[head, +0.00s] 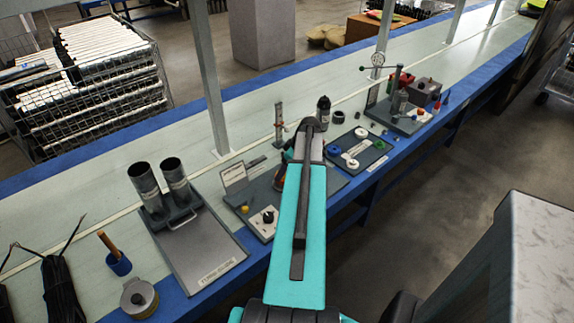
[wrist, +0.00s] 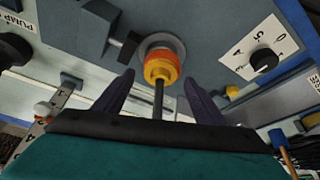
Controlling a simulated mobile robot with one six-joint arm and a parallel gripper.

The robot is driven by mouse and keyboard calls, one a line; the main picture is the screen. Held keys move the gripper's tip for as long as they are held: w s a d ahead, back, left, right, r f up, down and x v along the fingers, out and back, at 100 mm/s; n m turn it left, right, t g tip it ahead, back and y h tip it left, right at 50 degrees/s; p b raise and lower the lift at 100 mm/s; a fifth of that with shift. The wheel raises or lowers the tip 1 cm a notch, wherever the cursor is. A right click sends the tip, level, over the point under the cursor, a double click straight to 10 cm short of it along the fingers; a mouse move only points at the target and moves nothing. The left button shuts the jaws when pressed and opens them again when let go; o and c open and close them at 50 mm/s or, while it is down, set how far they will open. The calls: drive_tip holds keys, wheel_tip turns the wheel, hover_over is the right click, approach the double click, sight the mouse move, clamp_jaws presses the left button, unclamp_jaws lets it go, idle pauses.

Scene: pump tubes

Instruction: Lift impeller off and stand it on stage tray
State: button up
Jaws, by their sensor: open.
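An orange and yellow stepped round part (wrist: 163,66), which looks like the impeller, sits around a dark upright shaft (wrist: 158,98) on a grey round base. My gripper (wrist: 159,78) is open, with one dark finger on each side of the part and shaft; a gap shows on both sides. In the head view my turquoise arm hides most of this spot, and only a little orange (head: 282,178) shows beside it. A dark tray (head: 378,160) with white, blue and green round parts, possibly the stage tray, lies right of my arm.
A white dial panel (head: 264,222) with a black knob stands close to the shaft; the dial also shows in the wrist view (wrist: 262,60). Two grey tubes (head: 160,184) stand on a plate to the left. A gauge stand (head: 378,62) and a grey fixture are farther right.

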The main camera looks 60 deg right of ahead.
drive_tip(key=shift+f, duration=0.2)
drive_tip(key=c, duration=1.4)
drive_tip(key=shift+r, duration=0.75)
idle(0.3)
wheel_tip(320, 180, up, 14)
drive_tip(key=p, duration=0.7)
drive_tip(key=shift+r, duration=0.2)
idle(3.0)
idle(0.3)
